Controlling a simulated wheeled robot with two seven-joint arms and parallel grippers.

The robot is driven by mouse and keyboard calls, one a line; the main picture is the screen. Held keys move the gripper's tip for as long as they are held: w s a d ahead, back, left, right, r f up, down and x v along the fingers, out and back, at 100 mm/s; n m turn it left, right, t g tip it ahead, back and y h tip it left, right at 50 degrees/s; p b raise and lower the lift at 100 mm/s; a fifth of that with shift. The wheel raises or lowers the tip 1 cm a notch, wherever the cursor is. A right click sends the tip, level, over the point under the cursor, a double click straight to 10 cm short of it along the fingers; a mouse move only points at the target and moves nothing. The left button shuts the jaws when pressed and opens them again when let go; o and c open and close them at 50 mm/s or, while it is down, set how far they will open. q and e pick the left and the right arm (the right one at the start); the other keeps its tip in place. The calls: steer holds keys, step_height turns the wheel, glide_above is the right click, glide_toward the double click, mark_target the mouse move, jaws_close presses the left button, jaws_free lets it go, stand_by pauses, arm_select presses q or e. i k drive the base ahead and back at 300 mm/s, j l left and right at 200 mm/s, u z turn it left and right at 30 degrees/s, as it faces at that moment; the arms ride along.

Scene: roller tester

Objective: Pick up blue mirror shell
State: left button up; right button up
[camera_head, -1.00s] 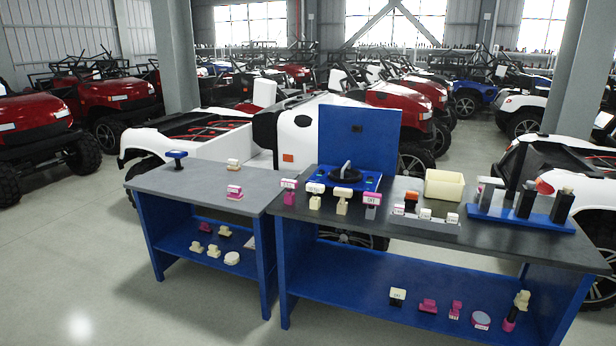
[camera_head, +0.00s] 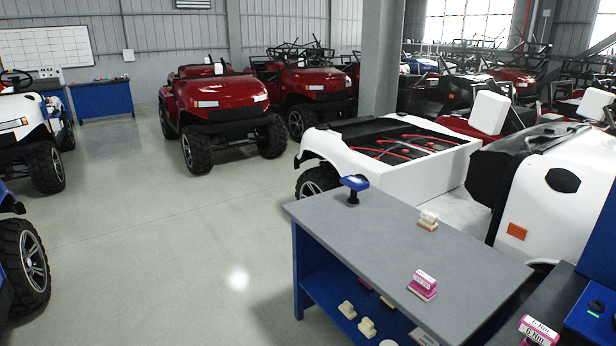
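A blue mirror shell (camera_head: 354,183) stands on a short dark stem at the far left corner of the grey-topped table (camera_head: 385,232). It is upright and nothing touches it. Neither of my grippers shows in the head view.
On the same table are a cream part (camera_head: 428,220) and a pink part (camera_head: 423,285). Cream parts (camera_head: 367,327) lie on the blue lower shelf. A white vehicle (camera_head: 400,150) stands close behind the table. The floor (camera_head: 200,255) left of the table is clear.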

mark_target(356, 184)
steer(key=i+j, duration=0.1)
steer(key=i, duration=0.45)
steer(key=i+j, duration=0.15)
steer(key=i, duration=0.45)
steer(key=l+z, duration=0.05)
